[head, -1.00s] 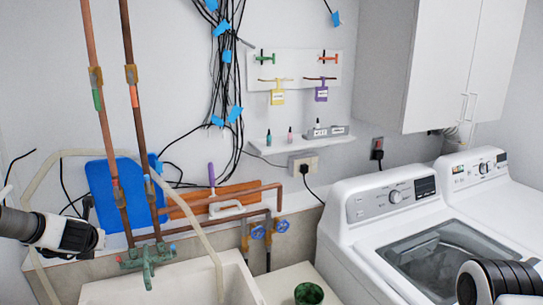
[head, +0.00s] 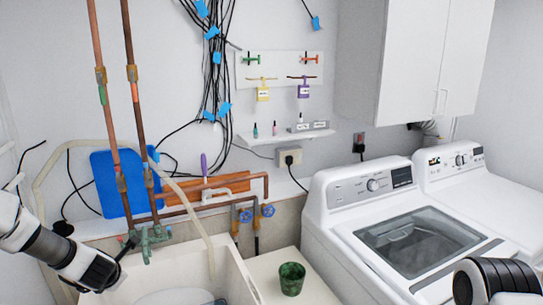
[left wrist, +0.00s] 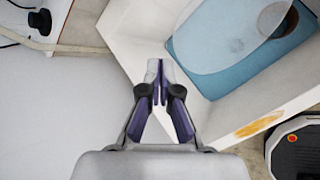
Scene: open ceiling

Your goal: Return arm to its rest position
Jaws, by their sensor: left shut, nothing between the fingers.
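My left arm comes in at the left of the head view, and its gripper (head: 126,246) is by the left end of the sink, near the green faucet (head: 148,240). In the left wrist view the left gripper (left wrist: 159,82) has its purple-grey fingers together with nothing between them. It is beside the sink wall (left wrist: 118,38). Part of my right arm shows at the lower right of the head view, in front of the washer; its gripper is out of view.
The white sink (head: 237,277) holds a pale round item (left wrist: 225,30) and a blue one (left wrist: 218,78). A green cup (head: 292,278) stands right of it. Copper pipes (head: 112,125) and a blue board (head: 107,183) are behind. A washer (head: 335,222) stands right.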

